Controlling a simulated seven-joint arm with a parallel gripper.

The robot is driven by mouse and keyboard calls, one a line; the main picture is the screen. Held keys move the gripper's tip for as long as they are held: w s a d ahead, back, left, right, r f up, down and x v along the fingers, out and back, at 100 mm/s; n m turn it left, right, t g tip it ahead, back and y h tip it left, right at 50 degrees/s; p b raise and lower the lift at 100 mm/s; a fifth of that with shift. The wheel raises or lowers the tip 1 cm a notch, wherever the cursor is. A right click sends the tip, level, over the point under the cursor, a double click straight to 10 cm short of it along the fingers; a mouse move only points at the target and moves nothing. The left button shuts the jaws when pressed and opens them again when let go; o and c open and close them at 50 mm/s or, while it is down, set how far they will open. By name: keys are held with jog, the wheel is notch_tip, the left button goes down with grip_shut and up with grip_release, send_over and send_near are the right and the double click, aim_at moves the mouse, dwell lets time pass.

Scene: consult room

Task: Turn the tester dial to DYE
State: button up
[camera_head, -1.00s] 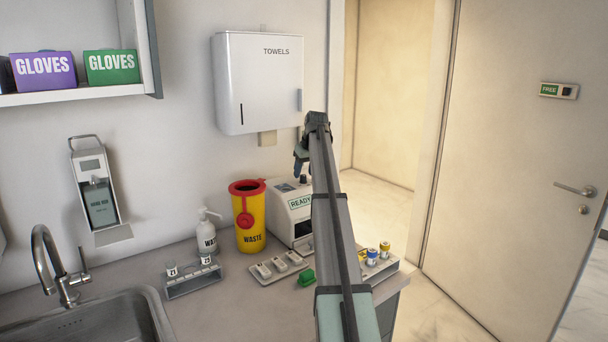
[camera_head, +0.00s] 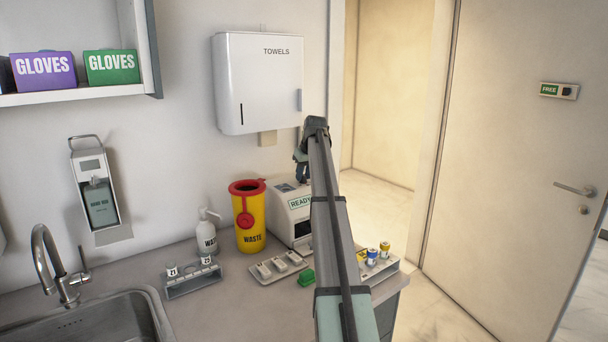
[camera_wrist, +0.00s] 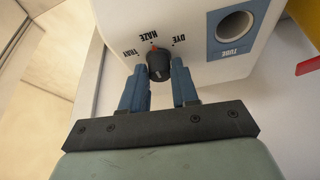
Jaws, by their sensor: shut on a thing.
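The white tester (camera_head: 294,208) stands on the counter, its front marked READY, partly hidden behind my arm in the head view. In the wrist view its top (camera_wrist: 115,22) shows a black dial (camera_wrist: 159,68) with a red pointer mark, beside printed labels TRAY, HAZE and DYE (camera_wrist: 178,38). The red mark is at HAZE. My gripper (camera_wrist: 158,75) has its two blue fingers on either side of the dial, shut on it. In the head view my gripper (camera_head: 302,172) is down at the tester's top, and the dial is hidden there.
A blue TUBE port (camera_wrist: 236,26) is beside the dial. A yellow WASTE bin (camera_head: 250,225), a pump bottle (camera_head: 206,235) and a tray of cartridges (camera_head: 262,278) stand near the tester. A towel dispenser (camera_head: 255,85) hangs above.

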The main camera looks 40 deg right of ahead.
grip_shut()
jog(key=shift+m, duration=0.3)
jog(key=m+h, duration=0.1)
jog(key=m, duration=0.1)
jog(key=m+g+h, duration=0.1)
jog(key=m, duration=0.2)
jog(key=shift+w+a+m, duration=0.1)
jog(key=shift+a+m, duration=0.1)
jog(key=shift+m, duration=0.1)
jog(key=m+g, duration=0.1)
jog(key=m, duration=0.1)
jog(key=m+h, duration=0.1)
jog(key=m, duration=0.2)
jog(key=shift+w+m+g, duration=0.1)
jog(key=shift+m+g, duration=0.2)
jog(key=shift+g, duration=0.1)
jog(key=shift+m, duration=0.3)
jog(key=o, duration=0.8)
grip_release()
jog(key=shift+o, duration=0.2)
